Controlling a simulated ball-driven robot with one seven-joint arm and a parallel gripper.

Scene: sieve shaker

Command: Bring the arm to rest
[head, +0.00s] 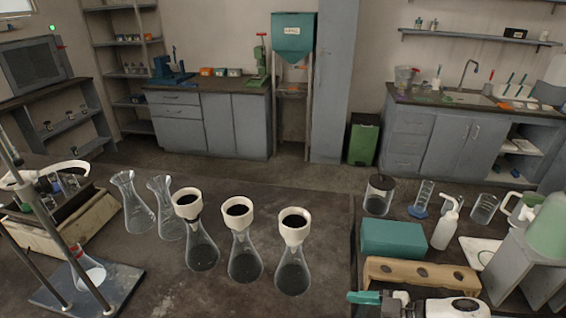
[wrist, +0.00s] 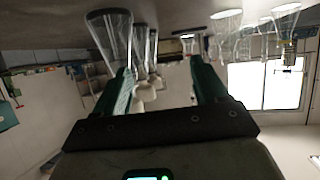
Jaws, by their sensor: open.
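My gripper (wrist: 163,80) shows in the wrist view with its two green fingers spread wide apart. Nothing is held between them. The wrist picture appears upside down, with glassware (wrist: 110,38) hanging from its top edge, beyond the left finger. In the head view, a green finger (head: 364,297) and grey and white parts at the bottom edge, right of centre, seem to be my gripper and wrist. They are in front of a wooden rack (head: 390,270). The rest of my arm is cut off or hidden.
Three flasks with black-filled white funnels (head: 238,211) stand on the near bench, left of my gripper. Two empty flasks (head: 132,205) and a metal stand (head: 85,285) are further left. A teal box (head: 394,239) and a white bottle (head: 445,229) stand behind the rack.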

